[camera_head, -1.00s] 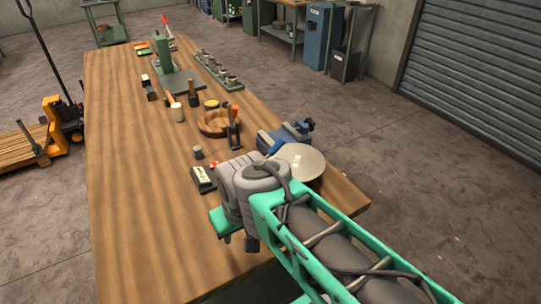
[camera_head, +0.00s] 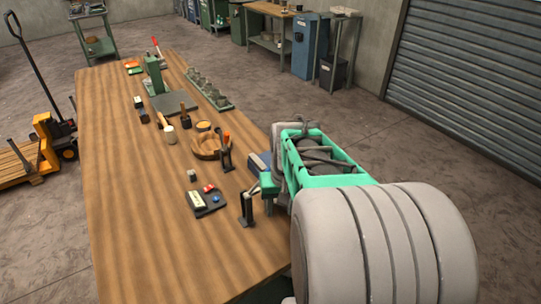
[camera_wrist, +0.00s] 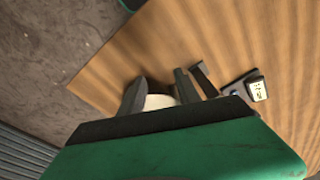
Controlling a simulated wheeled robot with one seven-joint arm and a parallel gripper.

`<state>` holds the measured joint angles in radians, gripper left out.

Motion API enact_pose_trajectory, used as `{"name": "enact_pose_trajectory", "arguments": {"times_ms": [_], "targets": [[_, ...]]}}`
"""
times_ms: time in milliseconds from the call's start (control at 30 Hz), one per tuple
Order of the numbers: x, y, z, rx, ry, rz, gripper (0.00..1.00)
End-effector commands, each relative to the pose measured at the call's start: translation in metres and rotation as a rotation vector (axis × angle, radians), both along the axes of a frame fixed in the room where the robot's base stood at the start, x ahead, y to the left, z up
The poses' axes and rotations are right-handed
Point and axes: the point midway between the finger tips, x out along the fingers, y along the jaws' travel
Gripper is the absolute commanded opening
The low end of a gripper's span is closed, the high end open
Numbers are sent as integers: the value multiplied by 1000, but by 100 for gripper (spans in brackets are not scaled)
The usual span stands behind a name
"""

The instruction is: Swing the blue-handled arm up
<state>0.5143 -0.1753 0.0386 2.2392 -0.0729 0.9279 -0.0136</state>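No blue handle shows clearly in either view. A dark upright bracket (camera_head: 246,208) stands on the table beside my gripper (camera_head: 268,203), and a dark bracket also shows in the wrist view (camera_wrist: 204,80). A similar dark stand with an orange handle (camera_head: 226,150) is farther back.
A wooden ring or bowl (camera_head: 205,146), mallets and a green press (camera_head: 154,75) are farther back. The left side of the wooden table (camera_head: 130,220) is clear.

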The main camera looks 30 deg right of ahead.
Motion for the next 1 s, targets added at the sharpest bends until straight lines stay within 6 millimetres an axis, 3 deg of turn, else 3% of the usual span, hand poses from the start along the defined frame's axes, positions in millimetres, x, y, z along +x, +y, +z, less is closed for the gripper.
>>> {"name": "enact_pose_trajectory", "arguments": {"times_ms": [33, 100, 300, 467, 600, 700, 867, 1000], "targets": [[18, -26, 25, 4, -13, 43, 39], [41, -44, 42, -12, -39, 237, 39], [82, -52, 90, -119, -97, 819, 39], [94, -49, 124, -234, -105, 1378, 39], [87, -41, 124, -277, -81, 1861, 39], [84, -40, 124, -300, -71, 2059, 39], [85, -39, 117, -315, -69, 2151, 39], [90, -37, 93, -311, -69, 2151, 39]]}}
